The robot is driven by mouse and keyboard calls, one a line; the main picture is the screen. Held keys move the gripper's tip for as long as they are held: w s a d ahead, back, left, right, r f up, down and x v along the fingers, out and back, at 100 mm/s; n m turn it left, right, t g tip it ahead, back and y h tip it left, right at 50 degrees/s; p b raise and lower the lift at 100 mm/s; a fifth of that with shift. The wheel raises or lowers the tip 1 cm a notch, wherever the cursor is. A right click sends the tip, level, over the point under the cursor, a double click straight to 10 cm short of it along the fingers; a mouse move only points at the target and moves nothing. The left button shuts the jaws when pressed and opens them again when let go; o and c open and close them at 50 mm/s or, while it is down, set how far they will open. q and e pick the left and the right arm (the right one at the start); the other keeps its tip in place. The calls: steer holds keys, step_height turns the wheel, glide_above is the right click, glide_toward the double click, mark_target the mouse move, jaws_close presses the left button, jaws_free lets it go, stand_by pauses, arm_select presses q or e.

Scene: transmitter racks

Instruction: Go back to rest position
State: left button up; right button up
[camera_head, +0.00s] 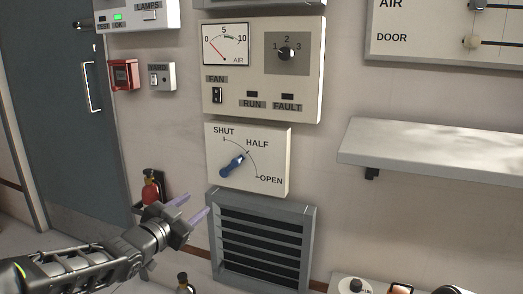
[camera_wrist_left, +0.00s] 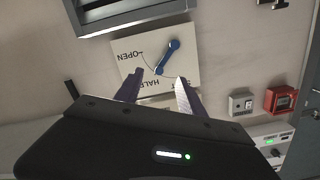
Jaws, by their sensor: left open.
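My left gripper (camera_head: 186,208) is open and empty, at the lower left of the head view, in front of the vent and below the lever panel. Its two fingers also show in the left wrist view (camera_wrist_left: 157,92), spread apart in front of the panel. The blue lever (camera_head: 232,165) on the SHUT-HALF-OPEN panel (camera_head: 270,160) points up and right towards the HALF mark. The lever also shows in the left wrist view (camera_wrist_left: 168,57), upside down, with the fingers apart from it. My right gripper is in neither view.
A louvred vent (camera_head: 262,243) sits under the panel. A wall shelf (camera_head: 440,150) juts out at the right. A fire extinguisher (camera_head: 151,187) stands by the blue door (camera_head: 65,110) at the left. A red box (camera_head: 124,75) and the YARD switch (camera_head: 161,77) are on the wall.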

arm_select(q)
steer(key=s+d+f+n+g+y+p, duration=0.1)
steer(key=s+d+f+n+g+p, duration=0.1)
steer(key=s+f+p, duration=0.35)
steer(key=s+d+f+n+g+p, duration=0.1)
steer(key=s+f+n+g+p, duration=0.15)
steer(key=f, duration=0.55)
steer(key=s+d+f+n+g+y+p, duration=0.1)
steer(key=s+d+f+n+g+p, duration=0.15)
steer(key=f, duration=0.35)
steer(key=s+d+f+n+g+p, duration=0.2)
steer(key=s+g+p, duration=0.2)
steer(key=s+p, duration=0.5)
steer(key=s+d+f+n+g+p, duration=0.2)
steer(key=s+p, duration=0.6)
steer(key=s, duration=1.4)
steer(key=shift+d+g+p, duration=0.35)
steer(key=shift+g, duration=0.75)
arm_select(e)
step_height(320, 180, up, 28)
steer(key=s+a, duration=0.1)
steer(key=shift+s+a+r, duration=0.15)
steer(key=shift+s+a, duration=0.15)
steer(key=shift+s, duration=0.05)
arm_select(q)
steer(key=shift+w, duration=0.15)
